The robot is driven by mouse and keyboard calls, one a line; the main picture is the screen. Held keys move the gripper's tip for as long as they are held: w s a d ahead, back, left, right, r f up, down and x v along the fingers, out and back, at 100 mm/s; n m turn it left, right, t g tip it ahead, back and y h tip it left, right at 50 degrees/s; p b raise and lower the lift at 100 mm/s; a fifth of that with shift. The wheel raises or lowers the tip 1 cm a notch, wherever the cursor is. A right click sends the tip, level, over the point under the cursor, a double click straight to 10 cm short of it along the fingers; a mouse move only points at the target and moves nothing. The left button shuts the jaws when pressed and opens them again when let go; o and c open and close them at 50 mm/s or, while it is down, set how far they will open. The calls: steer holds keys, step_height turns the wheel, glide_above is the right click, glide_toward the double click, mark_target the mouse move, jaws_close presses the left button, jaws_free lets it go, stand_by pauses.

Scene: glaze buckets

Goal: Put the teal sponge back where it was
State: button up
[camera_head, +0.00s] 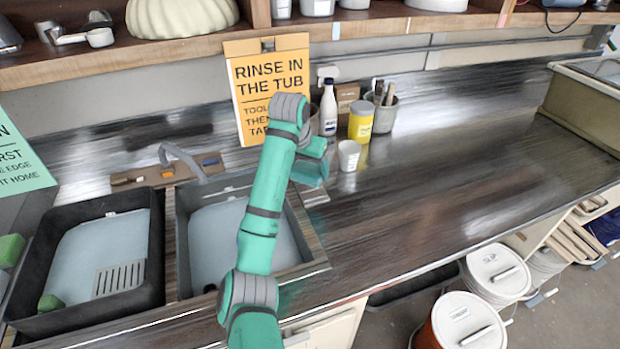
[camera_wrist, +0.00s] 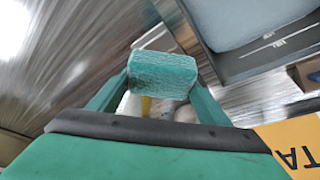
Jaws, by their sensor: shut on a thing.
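My gripper (camera_wrist: 163,92) is shut on the teal sponge (camera_wrist: 163,68), which sits between its two fingers in the wrist view. In the head view the sponge (camera_head: 310,172) shows at the end of my arm, to the right of the right-hand sink basin (camera_head: 212,232). It appears held above the counter (camera_head: 420,190), close to the white cup; the exact height is hard to tell. The gripper fingers are mostly hidden behind my arm in the head view.
A white cup (camera_head: 348,155), a spray bottle (camera_head: 328,108), a yellow jar (camera_head: 360,122) and a grey tool pot (camera_head: 385,112) stand just behind. An orange sign (camera_head: 262,85) hangs behind my arm. A left basin (camera_head: 95,255) holds water and a grate. The counter to the right is clear.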

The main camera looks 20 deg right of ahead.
mark_target(311, 165)
steer(key=shift+w+d+f, duration=0.35)
steer(key=shift+d+f, duration=0.1)
steer(key=shift+f, duration=0.15)
steer(key=shift+w+d+f, duration=0.35)
steer(key=shift+d+f, duration=0.05)
steer(key=shift+f, duration=0.2)
steer(key=shift+w+d+f, duration=0.2)
steer(key=shift+w+f, duration=0.2)
steer(key=shift+f, duration=0.2)
steer(key=shift+w+f, duration=0.2)
steer(key=shift+f, duration=1.4)
steer(key=shift+f, duration=0.2)
steer(key=o, duration=0.9)
steer(key=shift+o, duration=0.2)
steer(key=shift+r, duration=0.15)
steer(key=v, duration=1.2)
